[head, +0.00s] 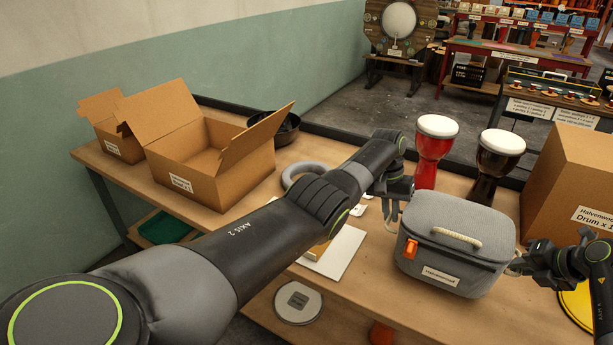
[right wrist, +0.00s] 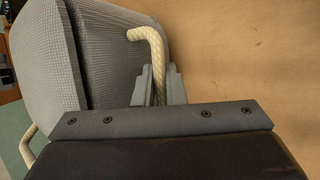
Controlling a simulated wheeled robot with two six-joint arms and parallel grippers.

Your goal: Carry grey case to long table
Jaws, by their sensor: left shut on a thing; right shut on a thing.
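The grey case (head: 457,247) is a soft box with a rope handle on its lid, an orange clasp and a name label. It is at the wooden table's right part; I cannot tell if it touches the top. My left gripper (head: 391,212) is at its left side, shut on the left rope handle, which is partly hidden. My right gripper (head: 520,266) is at its right side, shut on the right rope handle. The right wrist view shows this cream rope handle (right wrist: 157,62) between the fingers (right wrist: 158,85), beside the case's grey fabric (right wrist: 52,60).
The wooden table (head: 345,300) also holds an open cardboard box (head: 195,160), a red drum (head: 430,160), a dark drum (head: 490,175) and a closed carton (head: 575,190) close behind the case. A red display table (head: 520,55) stands farther back across open floor.

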